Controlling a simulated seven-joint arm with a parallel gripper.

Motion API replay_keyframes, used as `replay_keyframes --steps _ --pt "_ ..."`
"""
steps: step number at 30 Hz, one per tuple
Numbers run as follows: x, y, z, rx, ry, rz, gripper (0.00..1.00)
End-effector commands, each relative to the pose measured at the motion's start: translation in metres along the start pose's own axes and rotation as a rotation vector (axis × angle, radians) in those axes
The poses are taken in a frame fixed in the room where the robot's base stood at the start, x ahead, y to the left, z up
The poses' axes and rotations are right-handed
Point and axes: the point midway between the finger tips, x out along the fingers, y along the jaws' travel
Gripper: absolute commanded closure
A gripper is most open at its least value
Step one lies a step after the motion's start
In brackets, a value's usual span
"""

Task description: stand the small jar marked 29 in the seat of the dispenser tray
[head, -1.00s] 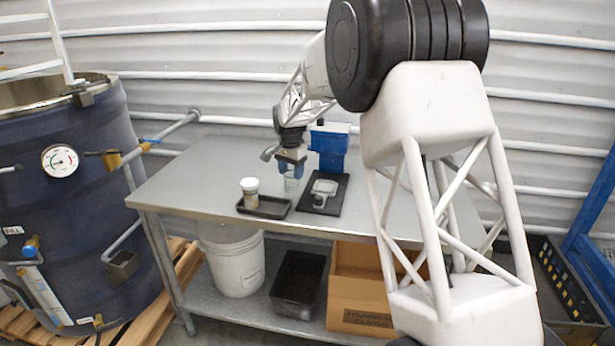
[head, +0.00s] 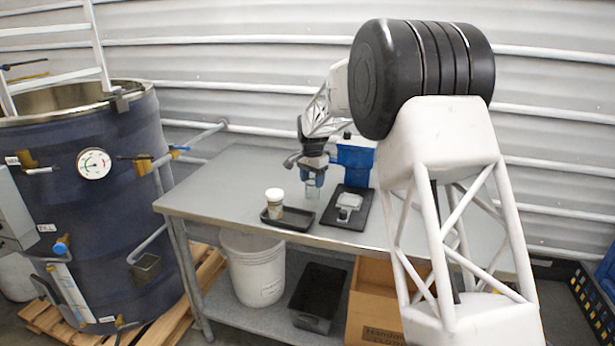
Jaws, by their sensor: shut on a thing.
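My gripper (head: 313,173), with blue fingers, is shut on a small clear jar (head: 313,189) and holds it upright. No number is readable on it at this size. The jar hangs at or just above the table, behind a shallow black tray (head: 299,225). To its right is a blue dispenser (head: 354,162) at the back of a flat black base (head: 341,221). A pale grey-white piece (head: 349,202) sits on that base. I cannot make out the seat clearly.
A white-lidded jar (head: 274,199) with brownish contents stands in the shallow black tray. The metal table (head: 215,190) is clear on its left. Below are a white bucket (head: 255,270), a black bin (head: 318,298) and a cardboard box (head: 375,300). A dark blue tank (head: 100,220) stands left.

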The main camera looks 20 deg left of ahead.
Motion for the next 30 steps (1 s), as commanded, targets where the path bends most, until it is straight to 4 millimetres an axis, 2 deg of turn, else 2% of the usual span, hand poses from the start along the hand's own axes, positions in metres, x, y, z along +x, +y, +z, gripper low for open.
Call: replay_keyframes --steps 30 --pt "0.011 -0.080 -0.069 0.000 0.001 -0.001 0.65"
